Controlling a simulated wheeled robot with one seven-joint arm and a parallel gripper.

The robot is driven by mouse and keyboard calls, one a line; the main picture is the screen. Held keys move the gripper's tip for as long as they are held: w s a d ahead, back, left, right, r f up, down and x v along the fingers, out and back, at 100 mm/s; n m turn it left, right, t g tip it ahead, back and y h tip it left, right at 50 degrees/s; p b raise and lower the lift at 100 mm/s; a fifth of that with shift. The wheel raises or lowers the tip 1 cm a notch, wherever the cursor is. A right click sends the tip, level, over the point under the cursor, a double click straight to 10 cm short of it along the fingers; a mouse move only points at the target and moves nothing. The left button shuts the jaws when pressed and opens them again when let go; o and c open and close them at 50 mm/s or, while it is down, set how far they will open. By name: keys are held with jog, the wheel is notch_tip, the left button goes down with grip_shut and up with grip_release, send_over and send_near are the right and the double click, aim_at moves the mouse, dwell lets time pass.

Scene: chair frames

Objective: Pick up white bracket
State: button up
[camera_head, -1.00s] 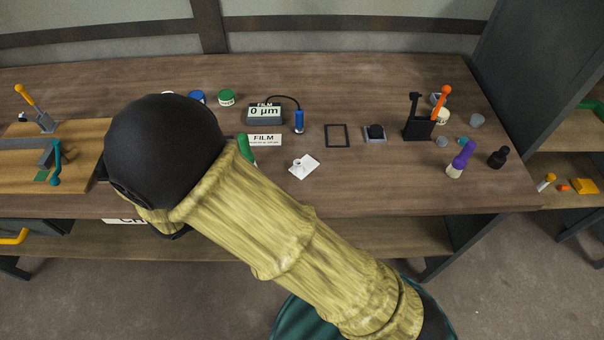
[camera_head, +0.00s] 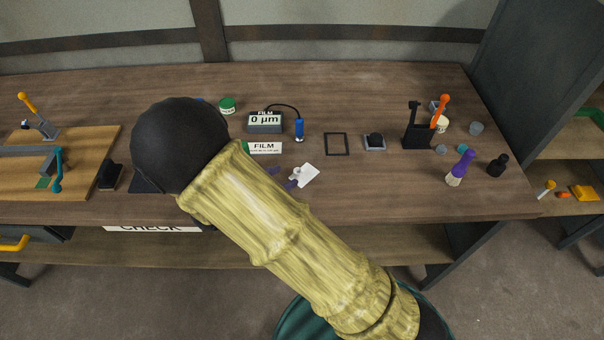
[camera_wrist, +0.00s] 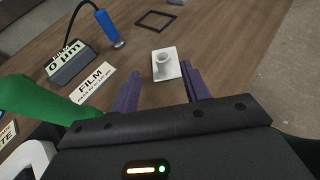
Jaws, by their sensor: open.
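The white bracket (camera_head: 306,174) is a small flat plate with a short round cup-like boss, lying on the wooden bench (camera_head: 390,190). It also shows in the wrist view (camera_wrist: 165,64), ahead of the fingertips. My gripper (camera_head: 283,178) has purple fingers, seen close to the bracket's left side in the head view. In the wrist view my gripper (camera_wrist: 160,85) is open and empty, its fingers apart with the bracket just beyond the gap, nearer the right finger. I cannot tell whether a finger touches it. My arm hides part of the bench.
A film gauge (camera_head: 265,122) with a blue probe (camera_head: 299,130) and a FILM sign (camera_head: 264,148) stand behind the bracket. A black frame (camera_head: 336,144) lies to its right. A green object (camera_wrist: 40,100) is close at left in the wrist view.

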aim_at(301, 170)
jog(key=shift+x, duration=1.6)
jog(key=shift+d, duration=0.1)
jog(key=p+x, duration=0.1)
jog(key=x, duration=0.4)
jog(key=shift+d, duration=0.15)
jog(key=shift+s, duration=0.1)
grip_shut()
